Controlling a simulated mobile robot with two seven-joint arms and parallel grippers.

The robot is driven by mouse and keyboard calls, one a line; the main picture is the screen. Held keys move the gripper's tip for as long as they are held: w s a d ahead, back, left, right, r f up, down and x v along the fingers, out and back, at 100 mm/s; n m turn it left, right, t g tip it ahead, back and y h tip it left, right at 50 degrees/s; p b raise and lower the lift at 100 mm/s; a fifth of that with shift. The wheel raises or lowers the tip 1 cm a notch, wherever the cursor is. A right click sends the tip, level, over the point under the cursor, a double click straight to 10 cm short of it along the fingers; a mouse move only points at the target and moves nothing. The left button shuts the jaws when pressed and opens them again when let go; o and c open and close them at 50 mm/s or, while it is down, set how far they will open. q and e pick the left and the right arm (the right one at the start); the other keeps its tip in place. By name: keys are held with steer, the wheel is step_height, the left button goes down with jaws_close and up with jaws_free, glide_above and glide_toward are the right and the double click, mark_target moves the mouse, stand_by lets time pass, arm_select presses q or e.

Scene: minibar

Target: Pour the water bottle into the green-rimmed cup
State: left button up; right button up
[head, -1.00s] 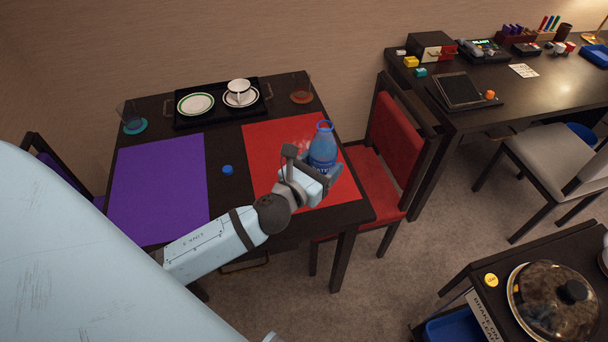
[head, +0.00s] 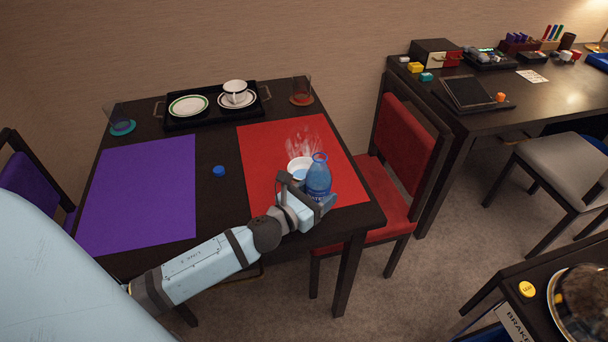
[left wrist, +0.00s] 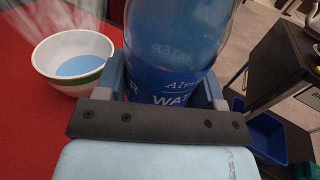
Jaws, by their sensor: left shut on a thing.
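My left gripper (head: 312,203) is shut on the blue water bottle (head: 318,176), over the right part of the red mat. The bottle has no cap on and stands nearly upright in the grip; its label shows in the left wrist view (left wrist: 175,88). A white cup (head: 293,163) is on the red mat just behind and left of the bottle, partly hidden by it and the gripper. In the left wrist view the cup (left wrist: 58,52) shows a green band and blue liquid inside. Pale streaks rise above it. My right gripper is not in view.
A blue cap (head: 219,171) lies between the red mat (head: 262,150) and the purple mat (head: 140,195). A dark tray (head: 180,124) with a plate, cup and saucer is at the back. Glasses stand on coasters at both back corners. A red chair (head: 408,140) is at right.

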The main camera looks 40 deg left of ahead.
arm_select(q)
steer(key=shift+f+p, duration=0.1)
steer(key=shift+p, duration=0.25)
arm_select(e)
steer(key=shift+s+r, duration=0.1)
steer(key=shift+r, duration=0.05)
arm_select(q)
steer(key=shift+d+f+n+g+p, duration=0.1)
steer(key=shift+f+n+g+p, duration=0.15)
steer(key=shift+n+p, duration=0.25)
steer(key=shift+s+d+f+n+g+p, duration=0.15)
steer(key=shift+n+g+p, duration=0.1)
steer(key=shift+n+p, duration=0.55)
steer(key=shift+p, duration=0.5)
steer(key=n+g+p, duration=0.1)
steer(key=p, duration=0.1)
steer(key=shift+s+d+n+p, duration=0.1)
steer(key=shift+n+p, duration=0.3)
steer(key=shift+g+h, duration=0.3)
steer(key=shift+g, duration=0.1)
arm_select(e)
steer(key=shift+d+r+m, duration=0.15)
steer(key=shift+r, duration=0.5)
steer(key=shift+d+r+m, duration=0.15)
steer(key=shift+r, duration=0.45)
arm_select(q)
steer(key=shift+n, duration=0.3)
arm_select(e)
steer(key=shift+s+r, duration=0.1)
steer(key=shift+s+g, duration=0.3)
